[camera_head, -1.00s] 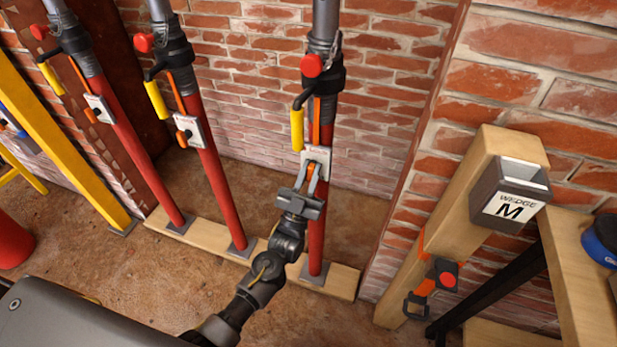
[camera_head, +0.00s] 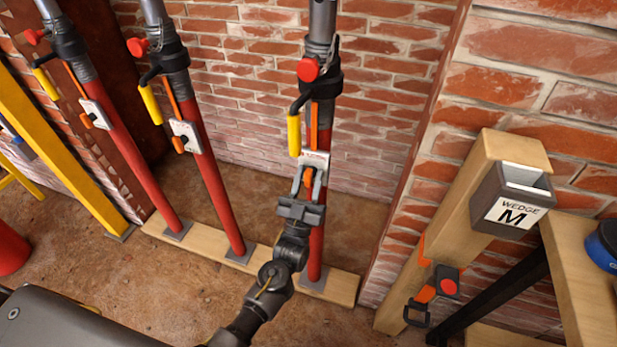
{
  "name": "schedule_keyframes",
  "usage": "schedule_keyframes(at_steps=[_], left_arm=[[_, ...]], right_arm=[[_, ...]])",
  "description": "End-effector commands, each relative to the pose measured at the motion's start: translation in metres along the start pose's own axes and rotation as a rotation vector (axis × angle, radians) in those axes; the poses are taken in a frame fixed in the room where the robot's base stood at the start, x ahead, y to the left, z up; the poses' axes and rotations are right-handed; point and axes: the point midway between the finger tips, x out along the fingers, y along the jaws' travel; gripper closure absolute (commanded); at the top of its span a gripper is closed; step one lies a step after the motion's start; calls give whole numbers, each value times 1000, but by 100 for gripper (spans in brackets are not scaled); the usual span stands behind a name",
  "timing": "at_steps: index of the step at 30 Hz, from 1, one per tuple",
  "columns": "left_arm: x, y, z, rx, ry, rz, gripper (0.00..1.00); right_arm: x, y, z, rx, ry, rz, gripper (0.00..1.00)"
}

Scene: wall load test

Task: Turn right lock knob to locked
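Three red props stand in a row, each with a white plate carrying an orange lock knob. The right lock knob (camera_head: 308,179) is on the plate of the right prop (camera_head: 317,247). My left gripper (camera_head: 307,186) reaches up to it from below, with its fingers on either side of the knob and seemingly closed on it. The fingers partly hide the knob and the plate's lower part, so the knob's exact angle is hard to read. The middle knob (camera_head: 180,143) and the left knob (camera_head: 90,120) are uncovered. My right gripper is out of view.
Yellow handles, such as the right one (camera_head: 294,136), hang above the plates. The props stand on a wooden sole board (camera_head: 205,251). At right a timber post (camera_head: 440,215) carries a "WEDGE M" box (camera_head: 512,205). A brick wall (camera_head: 375,105) is behind.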

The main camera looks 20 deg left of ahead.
Motion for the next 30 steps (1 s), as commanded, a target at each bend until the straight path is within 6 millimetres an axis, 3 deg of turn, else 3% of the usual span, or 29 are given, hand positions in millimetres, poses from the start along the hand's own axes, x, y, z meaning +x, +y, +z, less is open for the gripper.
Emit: schedule_keyframes(at_steps=[11,24,30], left_arm=[[-4,-1,-3,1,8,-2,62],[-81,1,0,-2,6,1,62],[-102,1,0,-2,6,1,62]], right_arm=[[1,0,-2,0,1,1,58],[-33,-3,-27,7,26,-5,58],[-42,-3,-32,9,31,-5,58]])
